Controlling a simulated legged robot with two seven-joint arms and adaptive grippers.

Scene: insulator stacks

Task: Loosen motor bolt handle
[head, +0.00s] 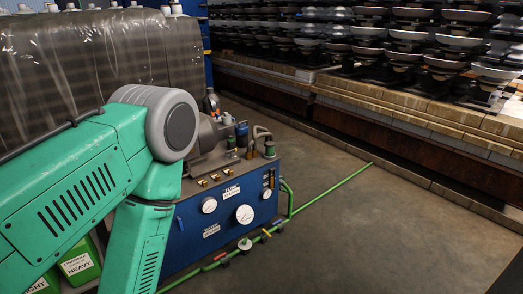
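A blue machine cabinet (255,190) with round white gauges stands on the floor in the middle of the head view. A grey motor-like body (215,135) sits on its top, partly hidden behind my green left arm. Small brass fittings (215,178) lie along the cabinet's top front edge. I cannot tell which part is the motor bolt handle. My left arm covers the left side of the cabinet, and its gripper is outside the picture. My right gripper does not show.
A green pipe (335,187) with small coloured valve handles runs along the floor by the cabinet. Shelves with stacked dark insulators (400,50) line the back right. Wrapped stacks (60,60) and green bins (80,263) stand at left. The floor at right is clear.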

